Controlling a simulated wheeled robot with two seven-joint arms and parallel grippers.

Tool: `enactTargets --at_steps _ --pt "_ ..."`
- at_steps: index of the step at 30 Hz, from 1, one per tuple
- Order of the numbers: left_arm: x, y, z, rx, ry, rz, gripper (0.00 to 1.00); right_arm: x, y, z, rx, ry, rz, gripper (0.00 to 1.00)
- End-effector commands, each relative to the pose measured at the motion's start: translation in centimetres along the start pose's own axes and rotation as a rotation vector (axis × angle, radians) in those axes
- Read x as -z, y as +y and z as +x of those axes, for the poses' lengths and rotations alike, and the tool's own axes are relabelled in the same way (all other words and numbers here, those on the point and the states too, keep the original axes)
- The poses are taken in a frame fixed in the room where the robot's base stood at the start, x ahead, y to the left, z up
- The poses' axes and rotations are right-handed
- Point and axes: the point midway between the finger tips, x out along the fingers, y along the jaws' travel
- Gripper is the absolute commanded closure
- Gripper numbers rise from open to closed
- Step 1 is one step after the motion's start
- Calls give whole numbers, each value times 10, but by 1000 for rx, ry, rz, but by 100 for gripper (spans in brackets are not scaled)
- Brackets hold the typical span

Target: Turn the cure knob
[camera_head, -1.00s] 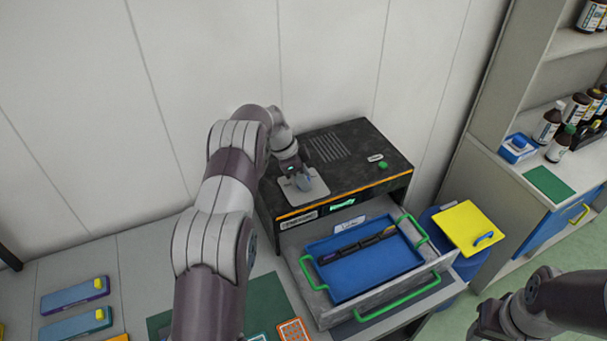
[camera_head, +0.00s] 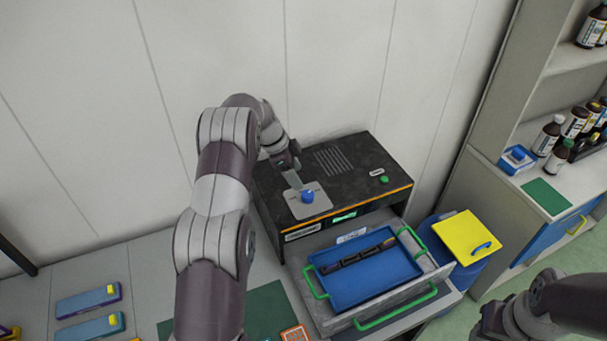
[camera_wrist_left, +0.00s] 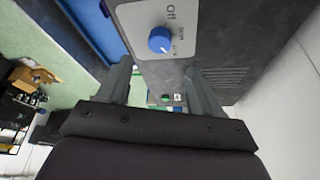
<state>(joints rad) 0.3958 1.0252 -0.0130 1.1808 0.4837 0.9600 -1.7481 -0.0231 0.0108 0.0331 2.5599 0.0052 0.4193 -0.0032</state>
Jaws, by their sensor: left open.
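The blue cure knob (camera_head: 308,196) sits on a light grey plate (camera_head: 317,208) on top of the black machine (camera_head: 355,165). In the left wrist view the knob (camera_wrist_left: 160,40) is in clear sight, with "Off" and smaller lettering printed beside it. My left gripper (camera_head: 294,180) is just behind and to the left of the knob in the head view, apart from it. In the left wrist view its two fingers (camera_wrist_left: 158,68) are spread with nothing between them. My right arm shows at the lower right of the head view, but its gripper cannot be made out.
The machine's drawer stands open at the front, holding a blue tray (camera_head: 345,288) with a dark bar (camera_head: 358,250). A green button (camera_head: 384,180) is on the machine's right side. A yellow lid (camera_head: 465,238) is to the right. The wall is close behind.

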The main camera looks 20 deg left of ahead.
Motion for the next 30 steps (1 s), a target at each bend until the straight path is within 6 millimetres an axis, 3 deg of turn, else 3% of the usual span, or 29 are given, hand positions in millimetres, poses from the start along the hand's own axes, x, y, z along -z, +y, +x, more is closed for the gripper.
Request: enactTargets --at_steps 1,6,23,26,28,30 --pt "5 0 -24 -1 0 -2 35 3 0 -24 0 0 0 57" --pt "2 0 -43 -1 0 -1 35 5 0 -42 0 0 0 57" --pt "-1 0 -43 0 0 -2 35 5 0 -41 0 0 0 57" --pt "-1 -2 -43 8 -2 -87 35 5 0 -41 0 0 0 57" --pt "-7 -4 -40 29 -22 -240 35 5 0 -41 0 0 0 57" --pt "-26 16 -23 15 -77 -474 35 5 0 -41 0 0 0 57"
